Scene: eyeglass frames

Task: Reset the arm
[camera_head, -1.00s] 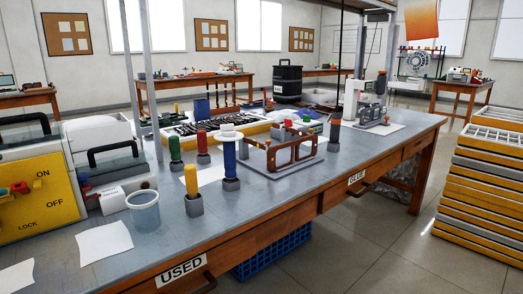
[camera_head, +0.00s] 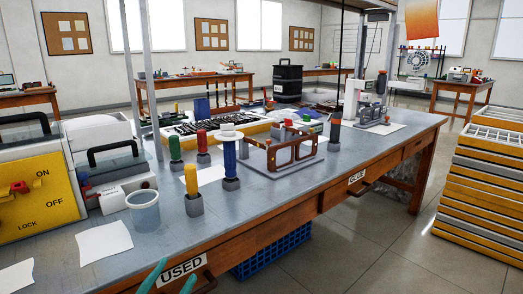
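My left gripper (camera_head: 176,272) shows only as two teal fingertips at the bottom edge, in front of the workbench's front edge near the USED label. The fingertips are apart, with nothing visible between them; the rest of the gripper is out of frame. My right gripper is not in view. The brown eyeglass frame (camera_head: 271,157) stands upright on a grey plate on the workbench (camera_head: 265,205), well away from the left gripper.
Yellow (camera_head: 191,180), blue (camera_head: 229,160), red and green handled tools stand in holders on the bench. A clear cup (camera_head: 144,212) and paper sheets (camera_head: 103,241) lie near the left. Stacked trays (camera_head: 482,200) stand at the right.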

